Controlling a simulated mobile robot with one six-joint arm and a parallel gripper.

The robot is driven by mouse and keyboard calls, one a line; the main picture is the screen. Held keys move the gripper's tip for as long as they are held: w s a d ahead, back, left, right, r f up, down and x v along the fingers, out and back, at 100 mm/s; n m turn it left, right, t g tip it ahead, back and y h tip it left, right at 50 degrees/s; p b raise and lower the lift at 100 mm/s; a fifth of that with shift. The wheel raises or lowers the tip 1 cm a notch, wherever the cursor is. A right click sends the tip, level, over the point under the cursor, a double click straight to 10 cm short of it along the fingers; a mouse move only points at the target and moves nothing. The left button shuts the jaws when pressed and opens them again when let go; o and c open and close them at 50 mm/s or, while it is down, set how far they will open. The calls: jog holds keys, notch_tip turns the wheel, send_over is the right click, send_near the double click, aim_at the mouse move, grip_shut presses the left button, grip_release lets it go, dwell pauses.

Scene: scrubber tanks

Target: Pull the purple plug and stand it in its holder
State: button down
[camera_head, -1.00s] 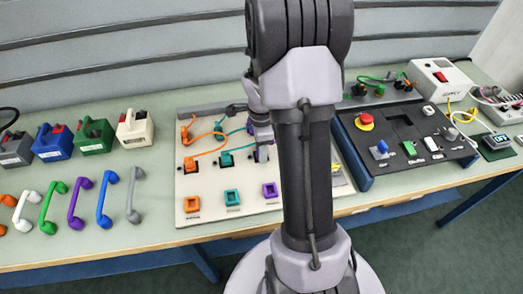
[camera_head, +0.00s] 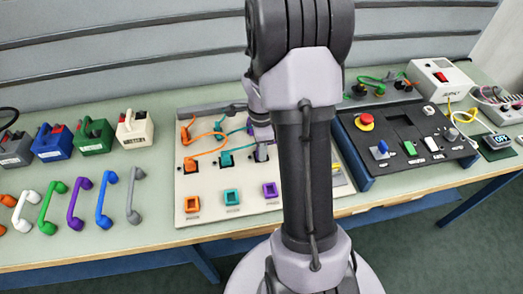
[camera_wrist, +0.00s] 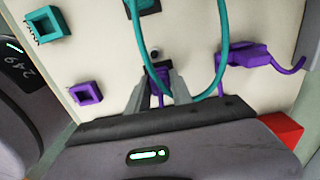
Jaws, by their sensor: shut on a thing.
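In the wrist view my gripper (camera_wrist: 158,85) is shut on the purple plug (camera_wrist: 160,74). The fingers stand on either side of it, so only a little purple shows. I cannot tell whether the plug is still fully in its socket. In the head view my gripper (camera_head: 261,152) is at the right end of the row of plugs, partly hidden by my arm. The purple holder, a small square frame, is empty at the front of the board (camera_head: 270,190); it also shows left of the fingers in the wrist view (camera_wrist: 86,93).
A teal cable (camera_wrist: 222,55) loops close by the fingers. A purple connector (camera_wrist: 250,55) lies toward the board's back. The teal plug (camera_head: 226,160), orange plug (camera_head: 190,165), teal holder (camera_head: 232,197) and orange holder (camera_head: 193,204) are to the left. A black control panel (camera_head: 400,160) stands right.

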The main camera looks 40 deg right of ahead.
dwell(0.9)
jog(key=c, duration=0.6)
grip_release()
notch_tip(320, 180, up, 17)
jog(key=p, duration=0.6)
jog(key=shift+r, duration=0.2)
